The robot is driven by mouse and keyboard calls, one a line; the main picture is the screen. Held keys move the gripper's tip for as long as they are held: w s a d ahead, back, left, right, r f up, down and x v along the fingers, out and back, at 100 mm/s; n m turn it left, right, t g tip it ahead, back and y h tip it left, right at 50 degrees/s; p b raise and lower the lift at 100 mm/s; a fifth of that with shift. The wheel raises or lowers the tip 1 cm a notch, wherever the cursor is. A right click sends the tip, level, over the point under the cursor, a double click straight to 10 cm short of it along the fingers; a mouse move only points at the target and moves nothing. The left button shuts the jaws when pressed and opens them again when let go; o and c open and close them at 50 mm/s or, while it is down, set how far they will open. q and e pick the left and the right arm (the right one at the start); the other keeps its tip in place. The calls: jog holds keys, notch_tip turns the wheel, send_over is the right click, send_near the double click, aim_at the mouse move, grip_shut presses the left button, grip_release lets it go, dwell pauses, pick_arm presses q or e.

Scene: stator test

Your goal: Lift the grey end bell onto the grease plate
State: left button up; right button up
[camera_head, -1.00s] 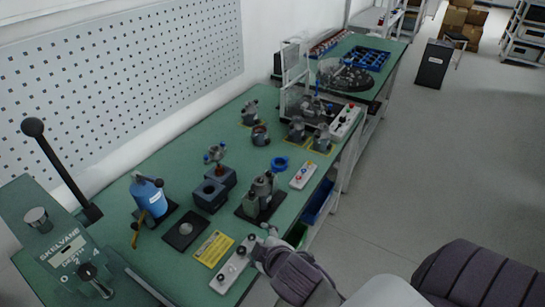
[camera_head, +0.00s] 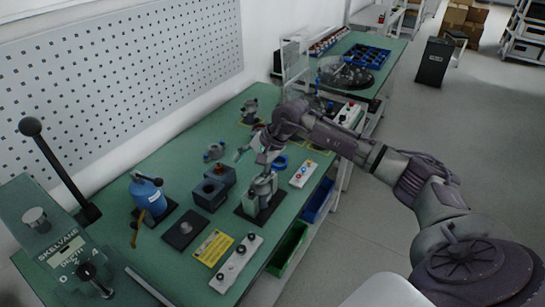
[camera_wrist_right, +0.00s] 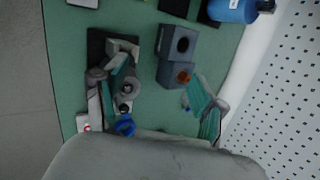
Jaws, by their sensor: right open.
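My right gripper (camera_head: 252,163) is open over the bench, its arm reaching in from the right. A grey fixture (camera_head: 260,192) on a black base stands below the gripper. A small grey part with blue tips (camera_head: 214,152) is left of the gripper, above the dark blocks; I cannot tell whether it is the end bell. A dark square plate with a pale round spot (camera_head: 184,229), apparently the grease plate, lies at the front left. My left gripper is out of view.
Two dark blocks (camera_head: 210,194) stand beside the fixture, with a blue bottle (camera_head: 148,194) to their left. A yellow card (camera_head: 213,247) and a button strip (camera_head: 237,263) lie in front. A lever press (camera_head: 60,245) fills the front left. Grey parts behind are partly hidden by my arm.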

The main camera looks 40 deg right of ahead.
jog(key=d+g+h, duration=0.1)
jog(key=d+h, duration=0.2)
jog(key=d, duration=0.4)
jog(key=shift+n, duration=0.3)
jog(key=b+x, duration=0.2)
jog(key=x, duration=0.1)
jog(key=b+x, duration=0.1)
jog(key=shift+s+a+f, duration=0.2)
jog(key=shift+s+f, duration=0.05)
jog(key=shift+s, duration=0.05)
jog(key=shift+w+f, duration=0.15)
jog(key=shift+f, duration=0.2)
jog(key=shift+w, duration=0.1)
jog(key=shift+b+x, duration=2.45)
jog(key=shift+b, duration=0.9)
jog(key=shift+a, duration=0.15)
